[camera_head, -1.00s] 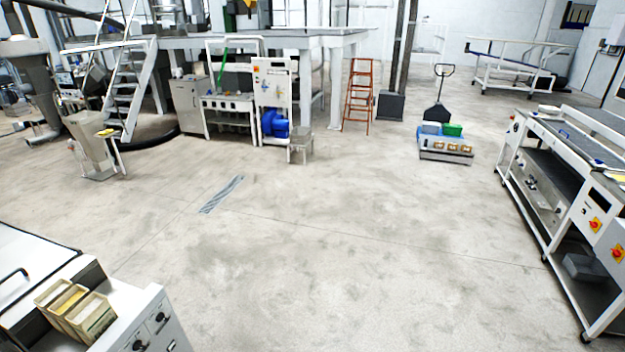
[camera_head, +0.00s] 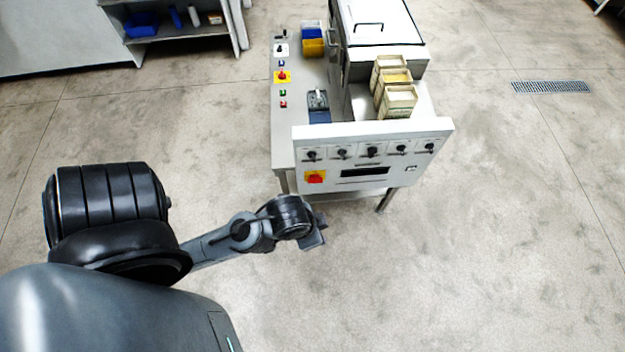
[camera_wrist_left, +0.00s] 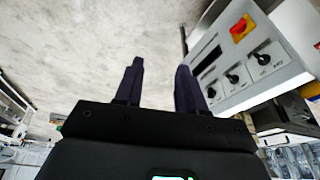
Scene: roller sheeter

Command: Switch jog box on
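A white machine with a control panel (camera_head: 350,158) stands at top centre in the head view. The panel has a row of several black knobs (camera_head: 372,152), a dark display and a red-on-yellow switch (camera_head: 316,178). I cannot tell which part is the jog box. My left gripper (camera_head: 314,236) is below the panel, apart from it. In the left wrist view my left gripper (camera_wrist_left: 160,70) is open and empty, with the panel, knobs (camera_wrist_left: 232,78) and red switch (camera_wrist_left: 242,28) to its right. My right gripper is not in view.
Blue and yellow bins (camera_head: 313,42) and a small dark device (camera_head: 318,105) sit on the ledge. Several cream containers (camera_head: 396,98) stand on the machine behind the panel. A shelf (camera_head: 180,35) stands at top left. The floor around the machine is clear.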

